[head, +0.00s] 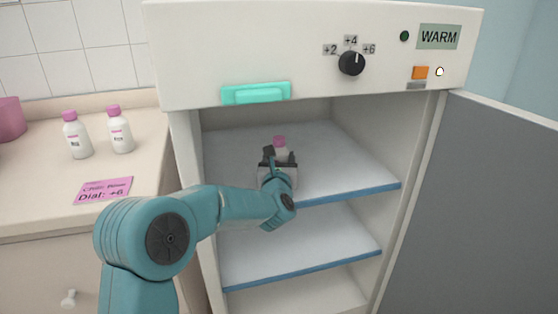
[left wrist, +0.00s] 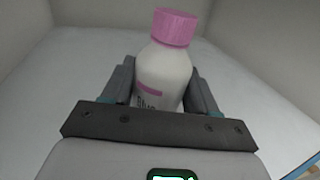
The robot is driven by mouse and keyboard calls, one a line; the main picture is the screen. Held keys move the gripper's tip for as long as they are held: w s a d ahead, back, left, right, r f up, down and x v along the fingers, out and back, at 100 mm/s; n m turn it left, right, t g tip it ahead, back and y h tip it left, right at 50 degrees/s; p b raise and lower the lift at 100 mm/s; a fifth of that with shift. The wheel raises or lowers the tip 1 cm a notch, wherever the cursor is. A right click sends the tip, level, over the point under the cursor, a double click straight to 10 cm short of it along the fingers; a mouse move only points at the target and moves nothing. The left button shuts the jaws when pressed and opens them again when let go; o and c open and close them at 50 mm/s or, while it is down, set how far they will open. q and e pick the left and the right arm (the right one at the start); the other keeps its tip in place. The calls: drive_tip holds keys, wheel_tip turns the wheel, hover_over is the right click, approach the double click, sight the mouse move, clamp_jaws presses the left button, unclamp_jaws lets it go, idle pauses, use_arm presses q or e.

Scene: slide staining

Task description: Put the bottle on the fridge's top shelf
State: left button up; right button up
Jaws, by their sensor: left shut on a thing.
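The bottle is white with a pink cap and a printed label, and it shows upright in the left wrist view (left wrist: 163,75). In the head view only its upper part (head: 280,150) shows above my left gripper (head: 277,160). My left gripper is shut on the bottle, with one finger on each side of it in the left wrist view. The gripper and bottle are inside the open fridge, over the top shelf (head: 350,165). Whether the bottle's base touches the shelf is hidden by the gripper. My right gripper is not in view.
Two similar bottles (head: 76,135) (head: 120,130) stand on the counter at left, near a pink card (head: 103,190) reading "Dial: +6". The fridge panel has a dial (head: 351,63) and a "WARM" display (head: 438,37). The grey door (head: 480,200) stands open at right. A lower shelf (head: 300,245) lies below.

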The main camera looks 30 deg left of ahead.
use_arm(q)
drive_tip(key=shift+f, duration=0.1)
drive_tip(key=o, duration=1.1)
drive_tip(key=shift+o, duration=0.2)
drive_tip(key=shift+r+p, duration=0.3)
drive_tip(key=b+v, duration=0.1)
drive_tip(key=v, duration=1.1)
drive_tip(key=shift+f, duration=0.2)
drive_tip(key=shift+d, duration=0.1)
